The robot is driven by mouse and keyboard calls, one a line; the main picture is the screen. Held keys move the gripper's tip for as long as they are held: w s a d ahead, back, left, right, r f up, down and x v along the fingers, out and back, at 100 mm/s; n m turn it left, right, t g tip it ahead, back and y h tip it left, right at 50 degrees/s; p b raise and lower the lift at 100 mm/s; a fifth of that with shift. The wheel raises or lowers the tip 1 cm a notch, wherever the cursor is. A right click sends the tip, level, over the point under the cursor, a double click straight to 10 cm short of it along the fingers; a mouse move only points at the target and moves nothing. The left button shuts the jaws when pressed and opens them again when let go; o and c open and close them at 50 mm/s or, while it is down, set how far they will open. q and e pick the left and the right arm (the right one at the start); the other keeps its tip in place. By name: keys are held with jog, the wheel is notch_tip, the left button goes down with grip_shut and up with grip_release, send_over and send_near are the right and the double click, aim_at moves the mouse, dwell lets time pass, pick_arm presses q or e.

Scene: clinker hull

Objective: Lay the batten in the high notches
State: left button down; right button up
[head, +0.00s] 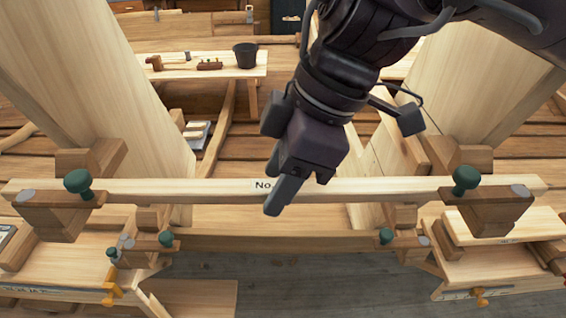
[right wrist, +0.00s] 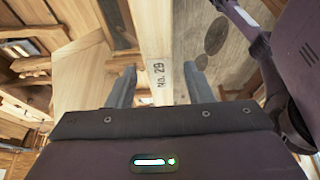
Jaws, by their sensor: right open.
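The batten (head: 350,190) is a long pale strip marked "No. 29", lying level across two upper wooden brackets, the left one (head: 60,218) and the right one (head: 488,215). Each bracket has a green knob, left (head: 78,182) and right (head: 465,178), beside the batten. I cannot tell how deep the batten sits in the notches. My right gripper (head: 280,195) is at the batten's middle, pointing down. In the right wrist view, the batten (right wrist: 154,45) runs between its open fingers (right wrist: 156,86), with a gap on both sides. My left gripper is not in view.
Lower brackets with smaller green knobs (head: 166,239) (head: 386,236) stand below the batten. Tall pale planks rise left (head: 110,80) and right (head: 480,80). A bench (head: 190,68) behind holds a black bucket (head: 246,55) and tools. Grey floor (head: 300,280) shows below.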

jog(key=shift+w+d+r, duration=0.1)
jog(key=shift+d+r, duration=0.05)
jog(key=shift+r, duration=0.45)
jog(key=v, duration=1.1)
